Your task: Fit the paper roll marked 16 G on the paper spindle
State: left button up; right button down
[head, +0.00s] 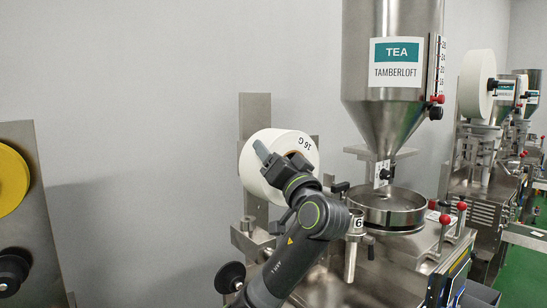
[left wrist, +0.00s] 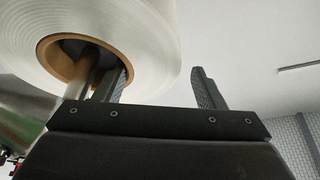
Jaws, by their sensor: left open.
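The white paper roll (head: 279,139), marked 16 G, sits in front of an upright steel plate. In the left wrist view the roll (left wrist: 155,45) shows its brown core (left wrist: 52,48), with the steel spindle (left wrist: 88,72) reaching into it. The roll is around the spindle; how far on is hidden. My left gripper (head: 279,158) is open at the roll's front face. In the left wrist view (left wrist: 160,78) one finger overlaps the core opening and the other is outside the roll's rim. I cannot tell whether the fingers touch the paper. My right gripper is out of view.
A steel hopper (head: 365,108) labelled TEA stands right of the roll, above a round steel pan (head: 388,208). Knobbed levers (head: 461,208) stand at the right. A yellow disc (head: 12,180) on a panel is at far left. Another machine with a white roll (head: 476,85) is behind.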

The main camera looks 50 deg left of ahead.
pick_arm(q)
jog(key=shift+w+f, duration=0.15)
jog(key=shift+f, duration=0.2)
jog(key=b+v, duration=0.7)
jog(key=v, duration=1)
jog(key=shift+s+d+r, duration=0.2)
jog(key=shift+d+r, duration=0.05)
jog(key=shift+r, duration=0.05)
